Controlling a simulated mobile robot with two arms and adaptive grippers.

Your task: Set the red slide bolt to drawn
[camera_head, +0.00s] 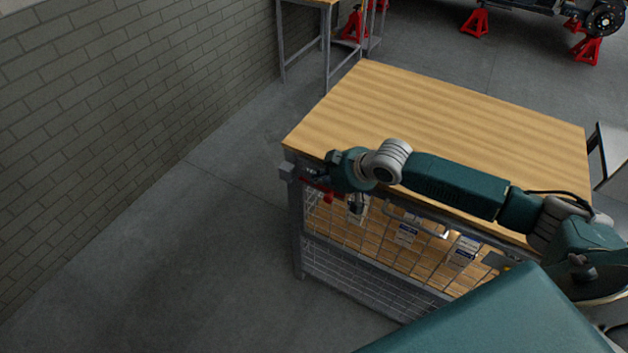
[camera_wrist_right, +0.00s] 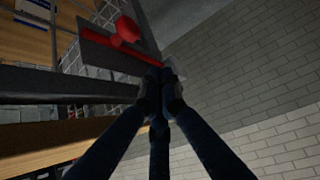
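The red slide bolt (camera_head: 327,194) is on the upper left corner of the mesh front under the wooden workbench top. In the right wrist view, the bolt (camera_wrist_right: 126,32) shows as a red rod with a round red knob on a grey plate. My right gripper (camera_head: 315,174) is at that corner, beside the bolt. In the right wrist view its dark fingers (camera_wrist_right: 161,78) come together at the tips, near the end of the red rod. Nothing shows between them. I cannot tell whether they touch the bolt. My left gripper is not in view.
The workbench top (camera_head: 450,110) is bare. A mesh door with a grey handle (camera_head: 418,222) covers boxes (camera_head: 463,250) inside. A brick wall (camera_head: 120,110) stands at the left, with free floor (camera_head: 200,250) between. Red jack stands (camera_head: 476,22) are at the back.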

